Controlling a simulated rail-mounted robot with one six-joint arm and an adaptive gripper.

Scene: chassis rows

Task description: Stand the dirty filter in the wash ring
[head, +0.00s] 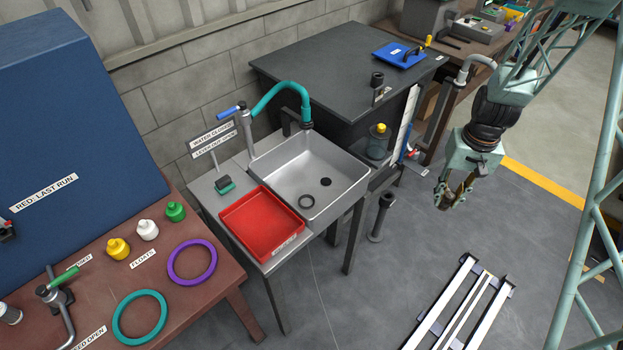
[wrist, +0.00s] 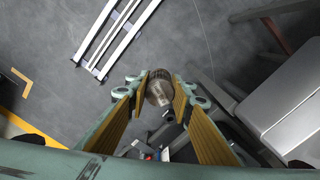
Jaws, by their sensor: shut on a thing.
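My gripper (head: 453,194) hangs over the open floor to the right of the sink, pointing down. In the wrist view my gripper (wrist: 160,92) has its ribbed finger pads on either side of a small grey-brown cylinder, which appears to be the dirty filter (wrist: 160,88). It is shut on it. In the head view the fingers mostly hide the filter. The ring looks empty.
A teal faucet (head: 280,95) arches over the sink's back. A red tray (head: 252,234) sits left of the basin. A dark cabinet (head: 330,55) stands behind, with a jar (head: 378,143) near its side. A black post (head: 382,215) and white rails (head: 460,310) occupy the floor.

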